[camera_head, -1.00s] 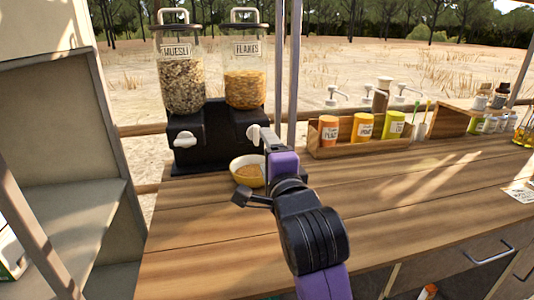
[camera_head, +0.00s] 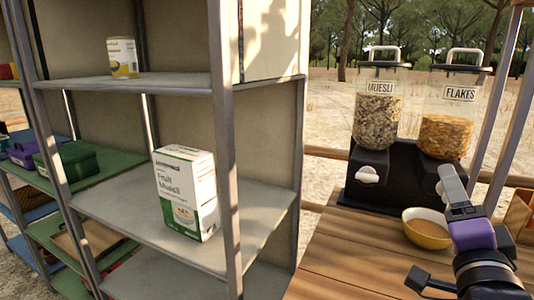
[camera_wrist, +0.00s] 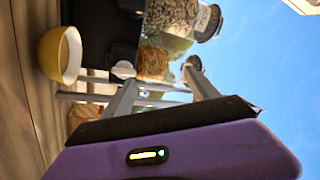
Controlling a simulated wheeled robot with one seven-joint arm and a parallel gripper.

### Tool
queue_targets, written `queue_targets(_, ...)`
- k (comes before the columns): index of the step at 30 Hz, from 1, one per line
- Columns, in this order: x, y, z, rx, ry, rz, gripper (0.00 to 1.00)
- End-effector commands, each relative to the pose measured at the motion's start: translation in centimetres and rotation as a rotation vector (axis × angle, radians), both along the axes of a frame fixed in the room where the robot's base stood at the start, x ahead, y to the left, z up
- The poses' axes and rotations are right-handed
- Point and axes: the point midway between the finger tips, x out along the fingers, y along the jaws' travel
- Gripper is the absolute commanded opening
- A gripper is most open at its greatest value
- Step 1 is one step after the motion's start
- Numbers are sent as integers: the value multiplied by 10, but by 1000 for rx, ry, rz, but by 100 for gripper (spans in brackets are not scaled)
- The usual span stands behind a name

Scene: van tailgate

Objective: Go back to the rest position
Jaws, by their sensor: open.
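My gripper (camera_head: 452,185) is at the right of the head view, in front of the cereal dispenser (camera_head: 385,186) and beside the yellow bowl (camera_head: 427,240). In the wrist view its two fingers (camera_wrist: 160,98) stand apart with nothing held between them. The bowl stands on the wooden counter below the flakes side and holds brownish contents; it also shows in the wrist view (camera_wrist: 48,55). The muesli jar (camera_head: 378,112) and the flakes jar (camera_head: 447,125) sit on the black dispenser. In the head view my gripper covers part of the dispenser's right side.
A metal shelf rack (camera_head: 120,205) fills the left of the head view. The wooden counter (camera_head: 345,250) is bare left of the bowl.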

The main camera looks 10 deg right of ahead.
Motion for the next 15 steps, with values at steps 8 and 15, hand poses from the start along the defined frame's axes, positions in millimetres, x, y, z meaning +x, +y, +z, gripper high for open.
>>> queue_targets(8,-21,54,-45,-449,114,52,69)
queue_targets(15,-66,100,-111,-767,212,108,69)
